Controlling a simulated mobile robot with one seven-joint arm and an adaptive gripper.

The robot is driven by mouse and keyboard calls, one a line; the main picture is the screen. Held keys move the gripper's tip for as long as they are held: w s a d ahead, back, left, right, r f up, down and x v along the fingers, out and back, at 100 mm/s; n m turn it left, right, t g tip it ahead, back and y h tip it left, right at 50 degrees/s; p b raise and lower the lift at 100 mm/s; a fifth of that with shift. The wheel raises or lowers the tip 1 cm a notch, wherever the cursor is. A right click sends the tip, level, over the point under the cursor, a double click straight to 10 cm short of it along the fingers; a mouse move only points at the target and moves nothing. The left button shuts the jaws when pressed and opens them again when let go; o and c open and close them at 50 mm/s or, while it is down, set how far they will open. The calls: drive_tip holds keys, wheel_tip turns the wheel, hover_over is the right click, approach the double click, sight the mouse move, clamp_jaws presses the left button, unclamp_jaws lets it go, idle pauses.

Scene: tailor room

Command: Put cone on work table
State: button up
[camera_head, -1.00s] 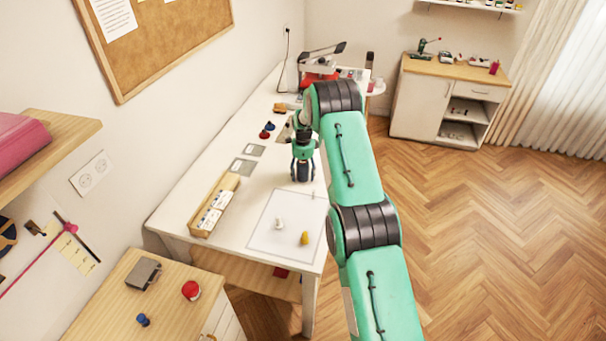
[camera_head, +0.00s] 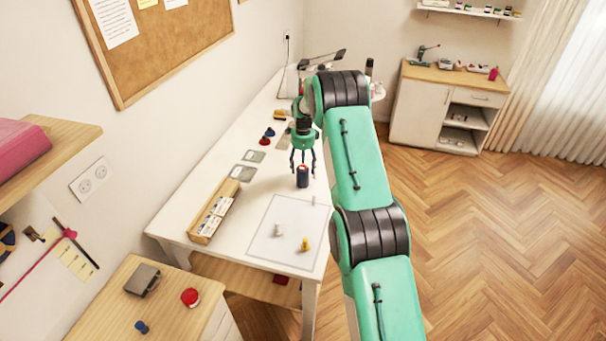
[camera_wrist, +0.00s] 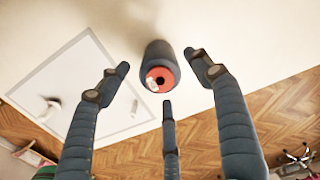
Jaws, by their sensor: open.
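The cone (camera_head: 302,177) is dark blue-grey with an orange-red end. It stands upright on the white work table (camera_head: 205,180), just beyond the outlined square. The wrist view also shows the cone (camera_wrist: 159,60), with its orange-red end and dark centre hole facing the camera. My gripper (camera_head: 303,160) is directly above the cone, fingers pointing down and spread. In the wrist view, the fingers of my gripper (camera_wrist: 158,78) are open around the cone's outline with gaps visible. The cone seems free of them.
An outlined square (camera_head: 285,245) holds a white piece (camera_head: 278,230) and a yellow piece (camera_head: 305,244). A wooden tray (camera_head: 214,210) lies on the table's left side. Red and blue pieces (camera_head: 267,136) sit farther back. A wooden-topped cabinet (camera_head: 170,300) is in front.

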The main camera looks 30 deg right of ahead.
drive_tip(key=shift+r, duration=1.95)
drive_tip(key=s+a+r+n+t, duration=0.1)
drive_tip(key=s+a+r+n, duration=0.2)
drive_tip(key=s+a+r, duration=0.55)
drive_tip(key=s+a+r+n+t, duration=0.1)
drive_tip(key=s+a+r+n, duration=0.25)
drive_tip(key=r, duration=0.95)
drive_tip(key=s+a+r+n, duration=0.4)
drive_tip(key=s+a+r, duration=0.2)
drive_tip(key=r, duration=0.5)
drive_tip(key=s+a+r+n+t, duration=0.1)
drive_tip(key=s+a+r+n, duration=0.25)
drive_tip(key=s, duration=0.55)
drive_tip(key=s+a+r+n+t, duration=0.1)
drive_tip(key=s+a+r+n, duration=0.25)
drive_tip(key=s, duration=0.65)
drive_tip(key=s+a+f+n, duration=0.1)
drive_tip(key=s+a+n, duration=0.2)
drive_tip(key=s, duration=0.6)
drive_tip(key=s+a+f+n+t, duration=0.1)
drive_tip(key=s+a+f+n, duration=0.1)
drive_tip(key=s, duration=0.8)
drive_tip(key=shift+s+a+n, duration=0.25)
drive_tip(key=shift+a+n, duration=0.15)
drive_tip(key=shift+n, duration=0.35)
